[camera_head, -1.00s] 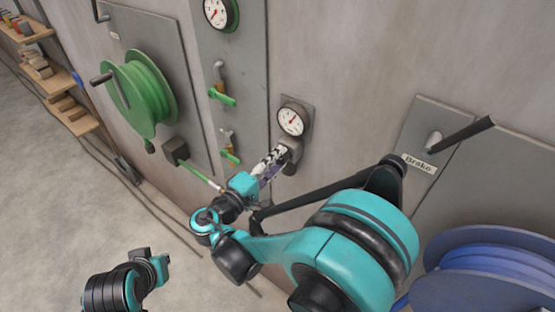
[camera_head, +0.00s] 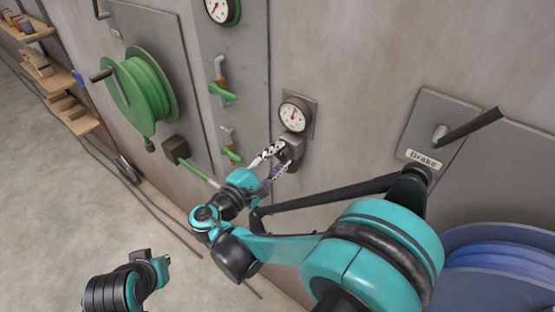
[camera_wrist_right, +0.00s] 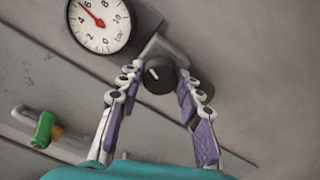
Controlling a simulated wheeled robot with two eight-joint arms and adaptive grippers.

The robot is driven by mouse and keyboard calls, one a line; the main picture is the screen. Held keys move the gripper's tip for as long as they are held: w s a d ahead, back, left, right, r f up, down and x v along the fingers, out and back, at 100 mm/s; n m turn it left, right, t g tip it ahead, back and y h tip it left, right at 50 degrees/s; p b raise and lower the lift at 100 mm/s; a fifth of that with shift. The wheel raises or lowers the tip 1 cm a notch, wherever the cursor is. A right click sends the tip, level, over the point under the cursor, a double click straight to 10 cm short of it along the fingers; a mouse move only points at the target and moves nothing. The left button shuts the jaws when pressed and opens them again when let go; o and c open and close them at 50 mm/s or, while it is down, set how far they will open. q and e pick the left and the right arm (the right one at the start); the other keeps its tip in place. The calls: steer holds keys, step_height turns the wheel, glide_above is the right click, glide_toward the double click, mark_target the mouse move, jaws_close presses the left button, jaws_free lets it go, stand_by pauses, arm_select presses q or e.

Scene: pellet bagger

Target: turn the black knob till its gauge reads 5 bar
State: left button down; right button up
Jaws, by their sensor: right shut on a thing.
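The black knob (camera_wrist_right: 159,76) sits under its round white gauge (camera_wrist_right: 101,20), on a small grey housing on the wall. My right gripper (camera_wrist_right: 160,77) is shut on the knob, one finger on each side, in the right wrist view. The knob's pale mark tilts up and left there. The gauge's red needle lies between the 4 and the 6. In the head view the gauge (camera_head: 294,115) shows above my right gripper (camera_head: 279,160), whose fingers partly hide the knob. Part of my left arm shows at the lower left; I cannot see its gripper fingers.
A second gauge (camera_head: 221,8) and green-handled valves (camera_head: 222,93) are on the panel to the left. A green hose reel (camera_head: 145,92) is farther left. A brake lever (camera_head: 466,127) and a blue reel (camera_head: 500,262) are at the right.

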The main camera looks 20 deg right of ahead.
steer(key=shift+r+n, duration=0.15)
steer(key=shift+n, duration=0.45)
steer(key=o, duration=0.9)
steer(key=shift+c, duration=0.2)
steer(key=o, duration=0.3)
steer(key=shift+w+d, duration=0.1)
steer(key=shift+d, duration=0.1)
